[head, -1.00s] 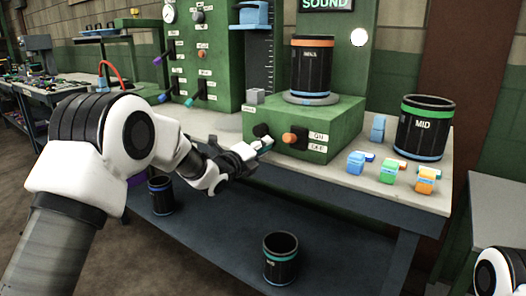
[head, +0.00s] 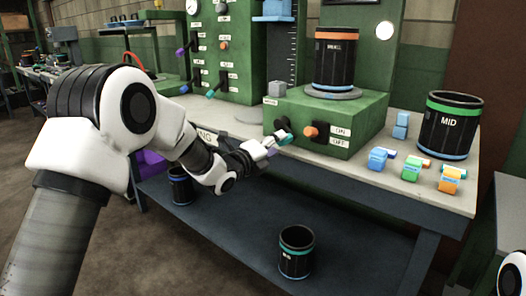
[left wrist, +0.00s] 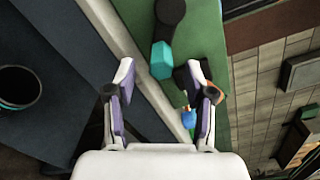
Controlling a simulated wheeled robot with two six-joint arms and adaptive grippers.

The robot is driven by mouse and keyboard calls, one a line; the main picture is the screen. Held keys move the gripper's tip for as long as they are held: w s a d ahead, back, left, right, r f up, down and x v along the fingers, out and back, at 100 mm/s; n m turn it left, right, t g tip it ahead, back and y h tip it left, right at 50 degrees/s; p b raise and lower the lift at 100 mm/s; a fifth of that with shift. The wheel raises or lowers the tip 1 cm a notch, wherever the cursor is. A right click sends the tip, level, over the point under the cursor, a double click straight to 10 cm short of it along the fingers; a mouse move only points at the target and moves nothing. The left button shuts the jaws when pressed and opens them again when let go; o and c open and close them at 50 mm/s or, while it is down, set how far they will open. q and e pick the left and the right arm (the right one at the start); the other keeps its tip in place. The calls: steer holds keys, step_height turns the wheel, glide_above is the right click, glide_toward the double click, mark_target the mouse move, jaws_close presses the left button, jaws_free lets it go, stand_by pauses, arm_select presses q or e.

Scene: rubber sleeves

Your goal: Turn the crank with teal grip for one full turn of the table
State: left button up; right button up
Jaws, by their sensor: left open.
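The crank has a black arm (head: 282,123) and a teal grip (head: 286,138), on the front of the green turntable box (head: 345,110). My left gripper (head: 266,150) is open, close to the teal grip from the left. In the left wrist view the teal grip (left wrist: 161,60) lies just ahead of and between the two open fingertips (left wrist: 160,78), and I see no contact. The black crank arm (left wrist: 170,12) runs beyond it. A black drum with an orange rim (head: 335,57) stands on the grey round table (head: 333,92). My right gripper is out of view.
An orange knob (head: 311,131) sits right of the crank, beside ON and OFF labels. Small coloured blocks (head: 410,168) and a MID drum (head: 450,125) stand on the bench (head: 420,190) at right. Two drums are on the lower shelf (head: 240,225). A lever panel (head: 208,50) is at left.

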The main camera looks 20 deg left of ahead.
arm_select(q)
steer(key=v, duration=0.8)
steer(key=shift+s, duration=0.1)
